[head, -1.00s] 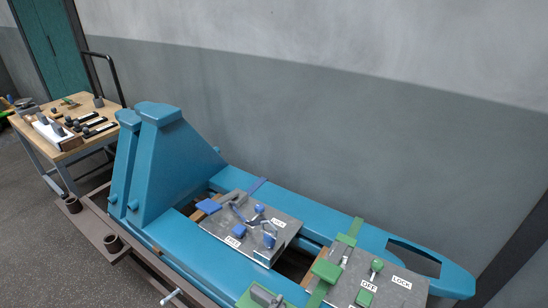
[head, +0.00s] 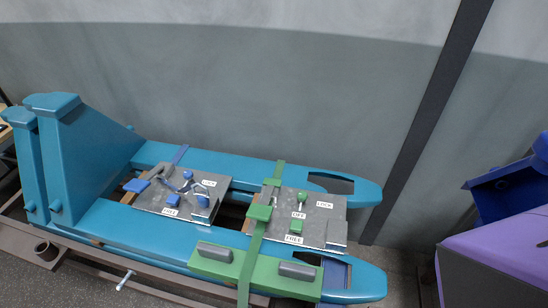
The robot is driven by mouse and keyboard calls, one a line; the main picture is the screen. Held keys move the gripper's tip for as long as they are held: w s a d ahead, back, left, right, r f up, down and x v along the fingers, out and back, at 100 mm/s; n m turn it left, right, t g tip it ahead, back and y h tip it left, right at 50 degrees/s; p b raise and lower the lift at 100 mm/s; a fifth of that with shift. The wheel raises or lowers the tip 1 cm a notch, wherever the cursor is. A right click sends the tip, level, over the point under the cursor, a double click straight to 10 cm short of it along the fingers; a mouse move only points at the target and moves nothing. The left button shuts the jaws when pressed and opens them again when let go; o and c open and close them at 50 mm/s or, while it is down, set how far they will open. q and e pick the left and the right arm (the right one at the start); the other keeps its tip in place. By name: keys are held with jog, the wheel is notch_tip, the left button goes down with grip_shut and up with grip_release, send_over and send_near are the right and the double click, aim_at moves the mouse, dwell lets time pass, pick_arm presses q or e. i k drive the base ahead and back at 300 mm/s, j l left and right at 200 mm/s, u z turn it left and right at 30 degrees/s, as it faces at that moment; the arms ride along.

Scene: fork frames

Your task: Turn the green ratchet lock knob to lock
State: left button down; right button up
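The green ratchet's grey plate (head: 330,228) sits on the right half of the blue fork frame. A round green knob (head: 301,197) stands near its back edge, left of the LOCK label (head: 324,205). The OFF label (head: 299,215) is just in front of it, and the FREE label (head: 294,239) is near the front edge. A square green block (head: 297,227) sits between OFF and FREE. Which way the knob's pointer faces is too small to tell. Neither gripper is in view.
A similar plate (head: 190,205) with blue parts sits to the left. A green strap (head: 249,272) crosses the fork frame, over a green bar (head: 222,264) with grey handles. Blue uprights (head: 85,150) stand left. A purple and blue object (head: 500,255) stands right.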

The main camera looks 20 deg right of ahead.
aim_at(303, 196)
jog(key=j+z, duration=0.1)
jog(key=z, duration=0.35)
jog(key=j+z, duration=0.1)
jog(key=z, duration=0.35)
jog(key=i+j+z, duration=0.15)
jog(key=z, duration=0.95)
jog(key=i+j, duration=0.1)
jog(key=i, duration=0.05)
